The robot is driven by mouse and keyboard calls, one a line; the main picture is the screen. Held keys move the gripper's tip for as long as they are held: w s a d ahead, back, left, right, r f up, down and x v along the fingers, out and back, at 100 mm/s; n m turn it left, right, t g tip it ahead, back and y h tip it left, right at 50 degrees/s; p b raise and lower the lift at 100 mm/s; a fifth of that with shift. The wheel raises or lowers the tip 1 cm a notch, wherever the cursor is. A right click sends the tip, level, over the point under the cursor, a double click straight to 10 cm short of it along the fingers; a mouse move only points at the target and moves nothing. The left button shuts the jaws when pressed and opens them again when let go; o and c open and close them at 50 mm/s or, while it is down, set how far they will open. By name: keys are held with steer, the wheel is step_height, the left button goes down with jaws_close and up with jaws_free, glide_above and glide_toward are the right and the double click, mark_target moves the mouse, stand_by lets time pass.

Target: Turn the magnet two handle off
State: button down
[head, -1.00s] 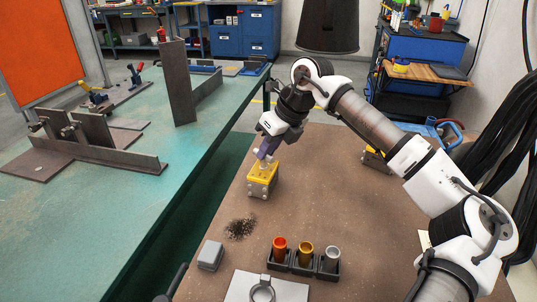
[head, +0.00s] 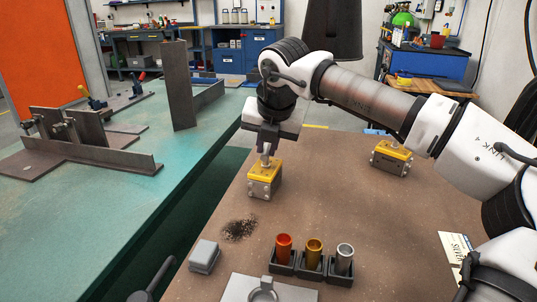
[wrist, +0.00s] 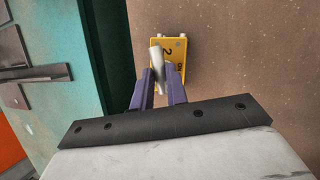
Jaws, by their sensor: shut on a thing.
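Magnet two, a yellow-topped grey block (head: 265,183), sits on the brown table; its top with a black "2" (wrist: 169,44) shows in the wrist view. Its pale handle (wrist: 157,58) stands between the purple fingers of my gripper (wrist: 160,84). In the head view my gripper (head: 266,152) is right above the block, pointing down. The fingers are shut on the handle and cover part of it. I cannot read the handle's on or off setting.
A second yellow-topped magnet (head: 391,158) stands at the right under my arm. Red, gold and silver cups sit in a black holder (head: 312,266) in front. A grey block (head: 204,256) and dark filings (head: 239,230) lie nearby. The green table (head: 100,215) carries steel plates.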

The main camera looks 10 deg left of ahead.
steer(key=shift+a+m+h+b, duration=0.2)
steer(key=shift+m+h+b, duration=0.45)
steer(key=shift+m, duration=0.55)
steer(key=shift+r+t, duration=0.1)
steer(key=shift+t, duration=0.2)
steer(key=c, duration=1.4)
jaws_free()
steer(key=shift+s+r, duration=0.1)
steer(key=p+v, duration=0.2)
steer(key=v, duration=1.1)
steer(key=shift+s+d+r, duration=0.1)
steer(key=shift+d+r, duration=0.05)
steer(key=shift+r, duration=0.1)
